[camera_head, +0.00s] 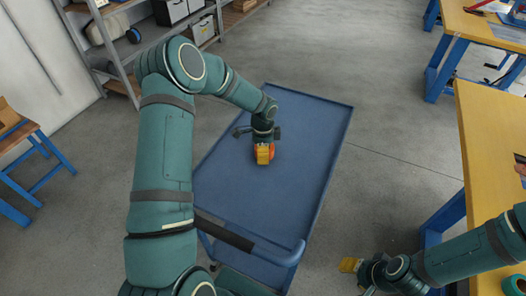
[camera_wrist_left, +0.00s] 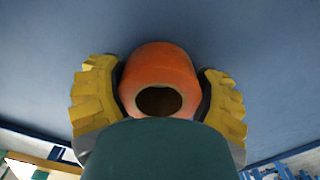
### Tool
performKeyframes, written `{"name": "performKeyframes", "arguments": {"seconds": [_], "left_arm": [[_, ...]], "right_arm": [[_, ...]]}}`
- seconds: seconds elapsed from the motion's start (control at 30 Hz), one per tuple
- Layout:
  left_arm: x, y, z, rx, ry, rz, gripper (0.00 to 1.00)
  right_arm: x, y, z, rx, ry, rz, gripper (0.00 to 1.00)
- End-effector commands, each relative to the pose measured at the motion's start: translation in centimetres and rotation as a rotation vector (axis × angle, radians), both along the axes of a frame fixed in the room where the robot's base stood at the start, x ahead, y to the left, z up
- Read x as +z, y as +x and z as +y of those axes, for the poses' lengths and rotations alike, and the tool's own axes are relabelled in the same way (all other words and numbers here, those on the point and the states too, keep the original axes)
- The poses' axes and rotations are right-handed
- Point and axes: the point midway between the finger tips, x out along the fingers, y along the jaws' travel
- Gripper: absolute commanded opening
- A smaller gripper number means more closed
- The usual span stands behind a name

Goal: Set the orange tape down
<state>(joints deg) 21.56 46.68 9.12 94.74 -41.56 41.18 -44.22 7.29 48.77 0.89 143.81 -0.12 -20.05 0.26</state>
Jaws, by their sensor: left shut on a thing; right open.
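The orange tape (camera_wrist_left: 160,72) is a thick roll with a dark round hole. My left gripper (camera_wrist_left: 160,98) is shut on it, with a yellow finger on each side. In the head view, my left gripper (camera_head: 264,155) is over the blue cart top (camera_head: 310,140), and only a sliver of orange shows around the yellow fingers. I cannot tell whether the tape touches the cart surface. My right gripper (camera_head: 352,265) is open and empty at the lower right, over the floor beside the yellow-topped table.
The cart top is otherwise clear, with a raised rim and a handle (camera_head: 282,258) at its near end. A yellow-topped table (camera_head: 490,150) stands to the right. Grey shelves (camera_head: 125,50) with boxes stand at the back left. A wooden bench (camera_head: 18,140) is at the left.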

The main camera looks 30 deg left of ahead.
Motion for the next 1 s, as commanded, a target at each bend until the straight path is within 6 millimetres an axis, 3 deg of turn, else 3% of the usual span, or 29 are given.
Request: {"name": "performKeyframes", "arguments": {"seconds": [0.33,0.37,0.4,0.43,0.77,1.0], "left_arm": [[-0.3,0.0,0.0,0.0,0.0,-0.001,0.32],[-0.2,0.0,0.0,0.0,0.0,-0.001,0.83],[-0.2,0.0,0.0,0.0,0.0,-0.001,0.97],[-0.2,0.0,0.0,0.0,0.0,-0.001,1.0],[0.1,0.0,0.0,0.0,0.0,-0.001,1.0],[3.8,0.1,0.1,0.0,0.002,-0.005,1.0]], "right_arm": [[-0.3,0.0,0.0,0.0,0.0,-0.001,0.47],[-0.2,0.0,0.0,0.0,0.0,-0.001,0.47],[-0.2,0.0,0.0,0.0,0.0,-0.001,0.47],[-0.1,0.1,0.0,0.0,0.0,-0.001,0.47],[0.1,0.0,0.0,0.0,0.0,-0.001,0.47],[0.9,-0.1,0.0,0.001,0.0,0.003,0.47]]}}
